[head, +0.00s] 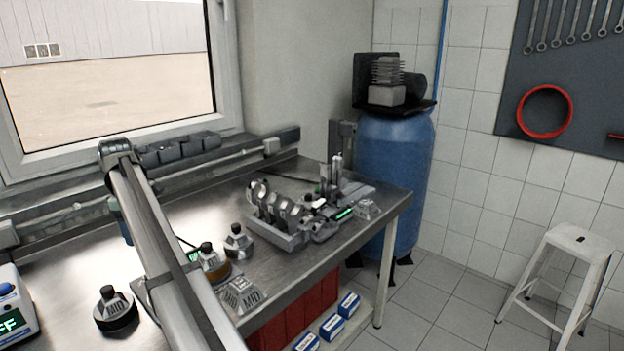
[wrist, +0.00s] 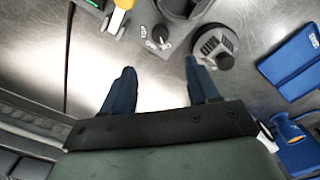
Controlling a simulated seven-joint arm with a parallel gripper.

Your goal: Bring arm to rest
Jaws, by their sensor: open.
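My gripper (wrist: 160,84) shows in the wrist view with its two dark blue fingers wide apart. Nothing is between them but bare metal bench top. In the head view my arm crosses the workbench (head: 185,220) from the bottom edge up to the left, and hides part of the bench; the gripper itself is mostly hidden behind it. In the wrist view a round grey part (wrist: 216,44) lies just beyond the right fingertip, apart from it as far as I can tell. A small unit with a knob (wrist: 158,37) is beyond the gap between the fingers.
A grey engine assembly (head: 285,222) stands on the bench right of my arm. A display device (head: 12,305) is at far left. A blue barrel (head: 392,180) and white stool (head: 570,245) stand right.

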